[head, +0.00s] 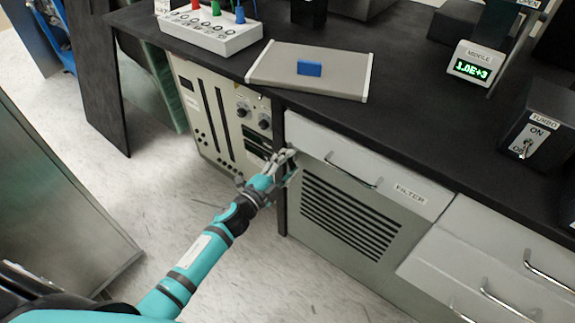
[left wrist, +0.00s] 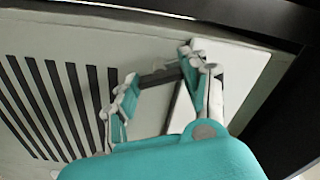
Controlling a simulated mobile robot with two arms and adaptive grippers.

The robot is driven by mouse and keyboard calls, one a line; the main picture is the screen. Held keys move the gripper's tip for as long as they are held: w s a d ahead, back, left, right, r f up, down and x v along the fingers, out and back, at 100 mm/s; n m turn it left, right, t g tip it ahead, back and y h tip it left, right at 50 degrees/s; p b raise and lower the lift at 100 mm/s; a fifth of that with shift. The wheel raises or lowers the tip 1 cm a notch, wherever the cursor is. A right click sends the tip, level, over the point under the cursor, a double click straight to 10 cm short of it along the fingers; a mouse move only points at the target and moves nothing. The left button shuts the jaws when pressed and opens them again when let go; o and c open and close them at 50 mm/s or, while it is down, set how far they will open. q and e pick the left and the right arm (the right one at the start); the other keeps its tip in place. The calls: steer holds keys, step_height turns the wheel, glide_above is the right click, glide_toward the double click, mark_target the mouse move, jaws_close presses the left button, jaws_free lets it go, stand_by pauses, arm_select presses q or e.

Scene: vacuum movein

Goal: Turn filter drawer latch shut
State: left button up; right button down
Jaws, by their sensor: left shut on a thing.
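The filter drawer (head: 322,144) is a white front with a bar handle and a "FILTER" label, under the black bench top. My left gripper (head: 289,157) is at the lower left end of this drawer, beside the vented cabinet panel. In the left wrist view my left gripper (left wrist: 160,80) has its fingers closed around a dark bar, the latch (left wrist: 158,77), in front of the cabinet. The latch is mostly hidden by the fingers in the head view, and its exact angle is hard to tell. My right gripper is not in view.
Black vent slots (head: 348,218) lie below the drawer. A beige instrument rack (head: 208,118) stands left of the gripper. White drawers (head: 490,265) with bar handles are at the right. The bench top (head: 400,120) overhangs above. The floor in front is clear.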

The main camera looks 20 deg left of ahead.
arm_select(q)
steer(key=shift+m+b, duration=0.55)
steer(key=shift+m, duration=2.15)
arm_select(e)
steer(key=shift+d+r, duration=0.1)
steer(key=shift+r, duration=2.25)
arm_select(q)
steer(key=shift+f, duration=0.1)
steer(key=o, duration=1.2)
steer(key=shift+c, duration=0.2)
steer(key=shift+s, duration=0.1)
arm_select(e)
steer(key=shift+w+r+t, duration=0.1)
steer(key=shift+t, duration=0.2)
arm_select(q)
steer(key=v, duration=1.2)
